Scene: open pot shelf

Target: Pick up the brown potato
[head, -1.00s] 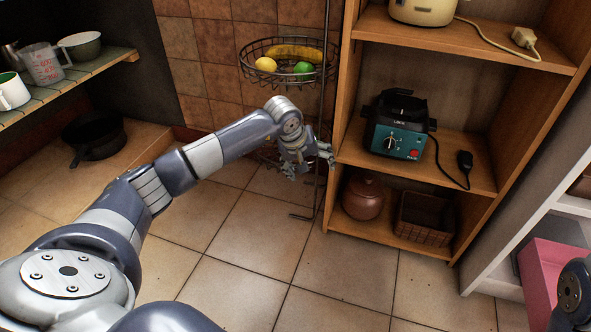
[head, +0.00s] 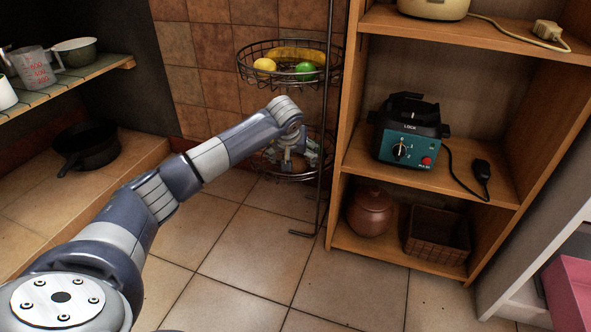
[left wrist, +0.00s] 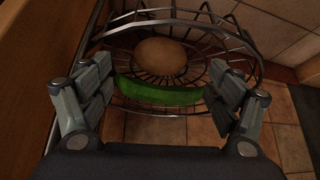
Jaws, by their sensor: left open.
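The brown potato (left wrist: 160,58) lies in a wire basket (left wrist: 121,29), seen in the left wrist view at the far side of a long green vegetable (left wrist: 158,94). My left gripper (left wrist: 162,90) is open, with its fingers spread to either side of the basket's middle. The green vegetable lies between the gripper and the potato. In the head view my left gripper (head: 291,160) is at the lower basket of the stand, and it hides the potato there. My right gripper is not in view.
The upper wire basket (head: 288,72) holds a banana, a lemon and a green fruit, just above my left arm. A wooden shelf unit (head: 341,190) stands close on the right, with a teal appliance (head: 406,145) and a brown pot (head: 369,212). A black pan (head: 90,147) sits at left.

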